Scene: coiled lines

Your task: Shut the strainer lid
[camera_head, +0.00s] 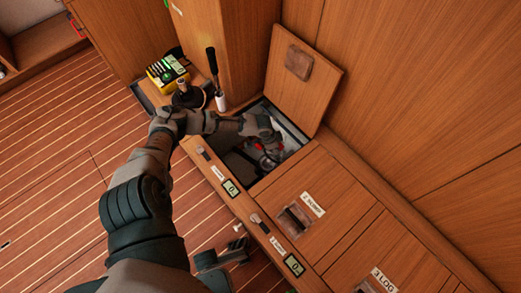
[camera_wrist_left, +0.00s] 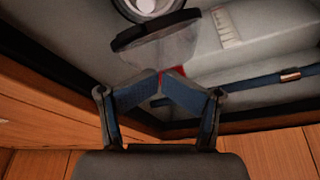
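The strainer lid (camera_wrist_left: 157,48), a clear piece with a dark rim, stands tilted up in the left wrist view. Beside it, at the top edge, is the round strainer mouth (camera_wrist_left: 148,8) with something white inside. My left gripper (camera_wrist_left: 160,78) is shut, its fingertips meeting at the lid's near edge by a small red part. I cannot tell whether the tips touch the lid. In the head view my left gripper (camera_head: 268,147) reaches into the open floor locker and hides much of it. A dark grey part low in the head view may be my right gripper (camera_head: 222,256).
A hinged wooden hatch (camera_head: 303,78) stands open behind the locker. A black-handled lever (camera_head: 212,62) and a yellow device (camera_head: 167,70) are near the locker's left. Closed wooden panels (camera_head: 312,197) lie to the right. A blue strap (camera_wrist_left: 250,86) crosses the locker.

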